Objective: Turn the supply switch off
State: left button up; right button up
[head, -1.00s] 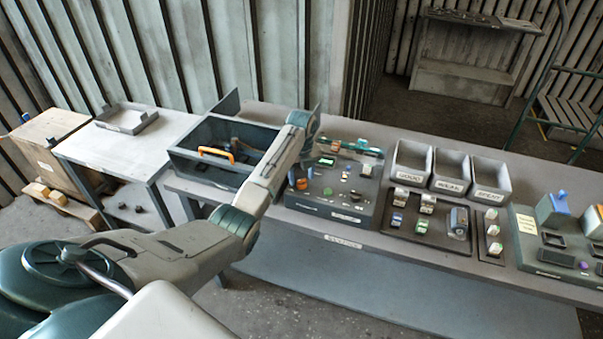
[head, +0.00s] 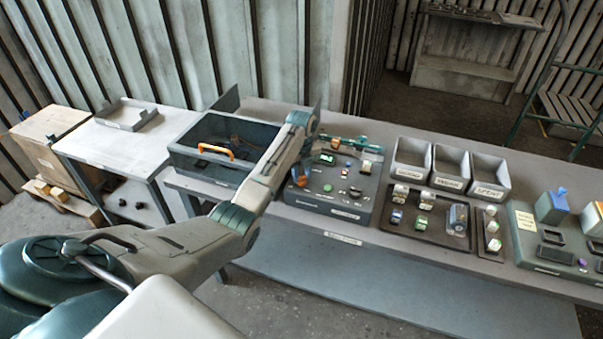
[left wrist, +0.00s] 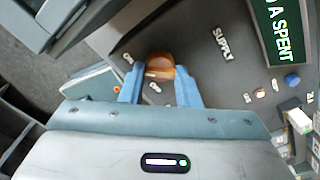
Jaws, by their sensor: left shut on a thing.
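The supply switch is an orange-brown knob (left wrist: 160,64) on a grey control panel (left wrist: 205,75), beside the word SUPPLY in the left wrist view. My left gripper (left wrist: 159,74) has its two blue fingers closed on either side of the knob. The orange knob (head: 302,181) shows low beside my wrist. My right gripper is not in view.
The panel has a green display (head: 327,158) and several small knobs. A dark open box with an orange handle (head: 215,151) stands left of it. Right of it are a tray of small parts (head: 408,235) and three grey bins (head: 450,170).

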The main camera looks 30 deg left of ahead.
pick_arm(q)
jog(key=n, duration=0.3)
jog(key=shift+n, duration=0.4)
jog(key=n, duration=0.5)
jog(key=shift+n, duration=0.3)
jog(key=n, duration=0.5)
jog(key=shift+n, duration=1.4)
jog(key=o, duration=1)
jog(key=shift+c, duration=0.2)
